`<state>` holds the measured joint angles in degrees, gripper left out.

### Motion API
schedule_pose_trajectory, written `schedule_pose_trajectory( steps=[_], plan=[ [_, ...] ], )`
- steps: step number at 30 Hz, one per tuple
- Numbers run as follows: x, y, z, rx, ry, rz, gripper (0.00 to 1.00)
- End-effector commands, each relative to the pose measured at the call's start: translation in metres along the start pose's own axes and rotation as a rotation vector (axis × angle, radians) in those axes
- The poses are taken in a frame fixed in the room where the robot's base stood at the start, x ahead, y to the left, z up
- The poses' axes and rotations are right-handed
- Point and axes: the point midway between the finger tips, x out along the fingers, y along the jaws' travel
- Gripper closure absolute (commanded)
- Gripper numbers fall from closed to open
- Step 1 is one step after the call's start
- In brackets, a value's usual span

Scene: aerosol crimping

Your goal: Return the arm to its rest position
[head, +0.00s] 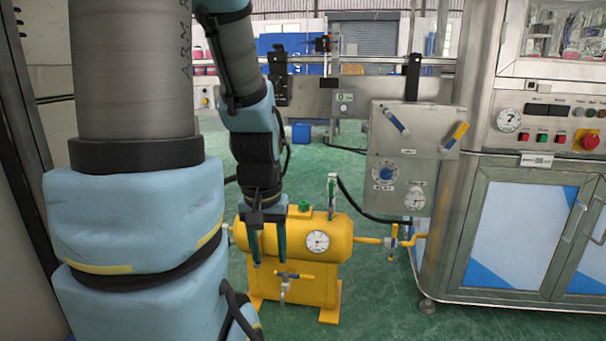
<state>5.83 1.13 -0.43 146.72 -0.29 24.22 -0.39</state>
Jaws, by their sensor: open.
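My gripper (268,262) hangs pointing down at the end of my arm, left of the middle of the head view. Its two dark fingers are apart, and nothing shows between them. It overlaps the left part of a yellow tank (333,235) in the picture; I cannot tell the gap in depth between them. My arm's large blue-covered links fill the left side and hide what lies behind them.
The yellow tank has a round gauge (317,242) and a tap below. A grey control panel (398,150) with two levers hangs to its right. A steel machine cabinet (520,225) stands at the right. Green floor (375,300) lies open between the tank and cabinet.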

Motion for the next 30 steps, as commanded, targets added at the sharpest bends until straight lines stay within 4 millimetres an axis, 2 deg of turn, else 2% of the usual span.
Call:
schedule_pose_trajectory(
  steps=[1,21,27,30],
  plan=[
    [-0.028,0.000,-0.004,0.000,0.000,0.000,0.49],
    [-0.232,0.001,-0.033,0.002,0.001,0.000,0.49],
    [-0.279,0.001,-0.039,0.002,0.001,0.000,0.49],
    [-0.291,0.001,-0.041,0.002,0.000,0.000,0.49]
  ],
)
